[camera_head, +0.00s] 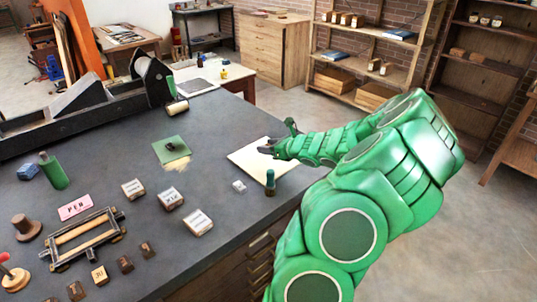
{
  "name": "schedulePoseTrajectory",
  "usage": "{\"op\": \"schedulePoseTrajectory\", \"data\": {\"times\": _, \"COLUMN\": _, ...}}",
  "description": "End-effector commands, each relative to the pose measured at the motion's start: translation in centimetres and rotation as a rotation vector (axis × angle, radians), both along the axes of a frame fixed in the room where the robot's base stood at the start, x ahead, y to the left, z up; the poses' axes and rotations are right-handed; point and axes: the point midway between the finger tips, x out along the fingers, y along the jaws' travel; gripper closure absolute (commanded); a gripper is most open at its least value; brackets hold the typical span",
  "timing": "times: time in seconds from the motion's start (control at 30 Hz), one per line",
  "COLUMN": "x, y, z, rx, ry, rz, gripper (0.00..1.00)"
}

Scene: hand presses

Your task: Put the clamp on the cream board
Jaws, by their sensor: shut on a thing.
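The cream board (246,158) lies flat near the right edge of the dark worktop. My gripper (273,146) is over the far part of this board, at the end of my green arm. It is shut on a small dark thing, which I take to be the clamp (265,149). The clamp's shape is mostly hidden by the fingers. I cannot tell whether the clamp touches the board or hangs just above it. A green board (160,155) to the left has another small dark object (171,146) on it.
A dark green bottle (270,182) stands at the cream board's near right corner. Several labelled blocks (170,200) sit left of that. A wooden frame (85,240) and a green bottle (54,171) are further left.

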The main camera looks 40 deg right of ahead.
Motion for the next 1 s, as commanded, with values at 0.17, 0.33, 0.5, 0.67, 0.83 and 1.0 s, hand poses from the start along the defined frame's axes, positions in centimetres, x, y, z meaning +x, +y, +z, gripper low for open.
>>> {"op": "schedulePoseTrajectory", "data": {"times": 0.17, "x": 0.5, "y": -0.3, "z": -0.7, "rx": -0.001, "ry": 0.0, "rz": 0.001, "gripper": 0.86}}
{"op": "schedulePoseTrajectory", "data": {"times": 0.33, "x": 0.4, "y": -0.2, "z": -2.8, "rx": 0.004, "ry": 0.0, "rz": -0.001, "gripper": 0.86}}
{"op": "schedulePoseTrajectory", "data": {"times": 0.5, "x": 0.4, "y": -0.3, "z": -3.7, "rx": 0.002, "ry": 0.0, "rz": 0.0, "gripper": 0.86}}
{"op": "schedulePoseTrajectory", "data": {"times": 0.67, "x": 0.4, "y": -0.3, "z": -3.6, "rx": 0.001, "ry": -0.001, "rz": 0.001, "gripper": 0.86}}
{"op": "schedulePoseTrajectory", "data": {"times": 0.83, "x": 0.4, "y": -0.2, "z": -3.9, "rx": 0.0, "ry": 0.0, "rz": 0.001, "gripper": 0.86}}
{"op": "schedulePoseTrajectory", "data": {"times": 1.0, "x": 0.4, "y": -0.2, "z": -3.9, "rx": 0.0, "ry": 0.0, "rz": 0.001, "gripper": 0.29}}
